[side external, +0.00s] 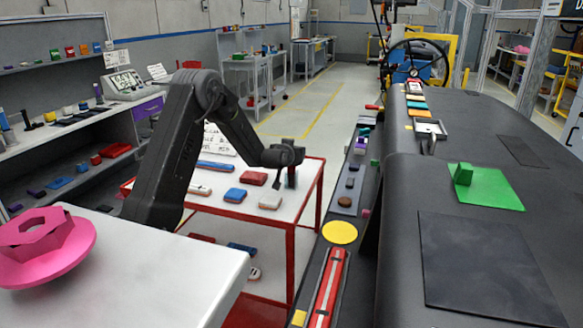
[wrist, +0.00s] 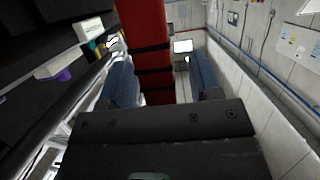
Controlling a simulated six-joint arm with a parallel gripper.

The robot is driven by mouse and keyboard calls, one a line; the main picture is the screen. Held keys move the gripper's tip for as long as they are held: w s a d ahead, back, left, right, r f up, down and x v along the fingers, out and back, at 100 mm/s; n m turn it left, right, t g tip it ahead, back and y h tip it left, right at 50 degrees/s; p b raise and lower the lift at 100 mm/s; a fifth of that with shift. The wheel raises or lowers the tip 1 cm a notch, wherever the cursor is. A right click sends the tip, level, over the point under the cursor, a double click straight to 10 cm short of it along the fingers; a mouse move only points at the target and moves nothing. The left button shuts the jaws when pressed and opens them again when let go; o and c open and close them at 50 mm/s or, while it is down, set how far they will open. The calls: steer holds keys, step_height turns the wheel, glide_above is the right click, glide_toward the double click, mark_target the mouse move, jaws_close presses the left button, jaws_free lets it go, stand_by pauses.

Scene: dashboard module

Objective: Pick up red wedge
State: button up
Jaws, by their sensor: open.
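A red block (side external: 253,178) lies on the white top of the red-framed table, among blue and pale blocks. It may be the red wedge, but its shape is too small to be sure. My gripper (side external: 285,178) is over the table's right part, just right of this block and apart from it. In the wrist view its blue-padded fingers (wrist: 163,78) are apart. A long red bar with dark bands (wrist: 146,50) shows between them in the picture. I cannot tell what it is or how far away it lies. Nothing is visibly held.
The red-framed table (side external: 310,168) carries several blocks, with more on its lower shelf. The dark dashboard (side external: 450,170) fills the right, with a green block on a green plate (side external: 492,190) and several small parts. A pink nut-shaped piece (side external: 45,245) sits on a white worktop (side external: 150,270).

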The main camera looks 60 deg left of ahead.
steer(key=shift+w+a, duration=0.2)
steer(key=shift+a, duration=0.05)
steer(key=shift+c, duration=0.2)
steer(key=c, duration=1)
